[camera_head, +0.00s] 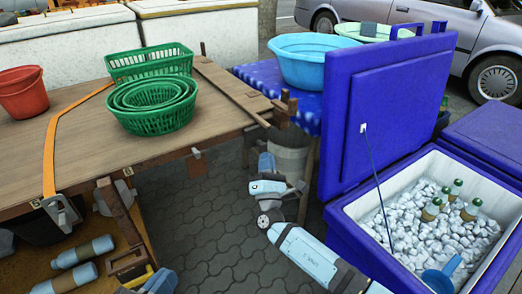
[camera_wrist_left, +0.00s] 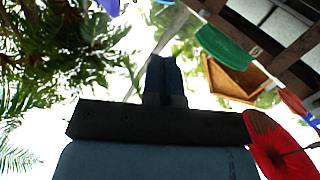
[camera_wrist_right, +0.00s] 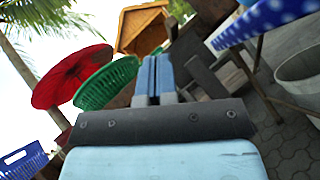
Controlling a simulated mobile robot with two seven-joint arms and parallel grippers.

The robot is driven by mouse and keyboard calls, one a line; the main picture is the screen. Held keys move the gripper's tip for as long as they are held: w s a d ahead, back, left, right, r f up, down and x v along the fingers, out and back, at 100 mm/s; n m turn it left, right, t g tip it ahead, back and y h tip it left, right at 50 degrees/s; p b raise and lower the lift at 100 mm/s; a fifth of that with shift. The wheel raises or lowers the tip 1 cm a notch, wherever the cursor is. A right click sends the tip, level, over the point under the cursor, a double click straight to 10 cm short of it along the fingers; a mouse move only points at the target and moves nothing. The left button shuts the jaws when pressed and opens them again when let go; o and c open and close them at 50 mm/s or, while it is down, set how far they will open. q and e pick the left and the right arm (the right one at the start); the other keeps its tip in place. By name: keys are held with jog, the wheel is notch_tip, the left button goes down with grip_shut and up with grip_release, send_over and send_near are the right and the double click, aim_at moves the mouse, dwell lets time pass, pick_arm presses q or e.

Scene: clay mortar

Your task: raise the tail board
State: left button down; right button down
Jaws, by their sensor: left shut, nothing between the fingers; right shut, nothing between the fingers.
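A wooden cart bed (camera_head: 70,160) fills the left of the head view, with a dark post (camera_head: 120,210) at its near corner and an orange strap (camera_head: 48,150) across it. I cannot tell with certainty which panel is the tail board; a lower wooden panel (camera_head: 22,268) shows below the bed. My right gripper (camera_wrist_right: 152,62) is shut and empty, pointing up, beside the cart's right end. My left gripper (camera_wrist_left: 164,60) is shut and empty, pointing up towards sky and leaves. Neither gripper visibly touches a board.
Nested green baskets (camera_head: 155,103) and a red bucket (camera_head: 21,92) stand on the bed. A blue cooler (camera_head: 340,215) with ice and bottles stands at right. A blue basin (camera_head: 312,62) sits on a polka-dot table behind.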

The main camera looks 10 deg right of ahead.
pick_arm(q)
jog(key=shift+w+a+f+m+b, duration=0.3)
jog(key=shift+w+m+b, duration=0.15)
jog(key=shift+b, duration=0.5)
pick_arm(e)
jog(key=w+d+r, duration=0.3)
jog(key=w+r, duration=0.4)
jog(key=r, duration=0.1)
jog(key=shift+w+r, duration=0.15)
jog(key=shift+w, duration=0.05)
pick_arm(q)
jog(key=shift+s, duration=0.15)
pick_arm(e)
jog(key=shift+d, duration=0.1)
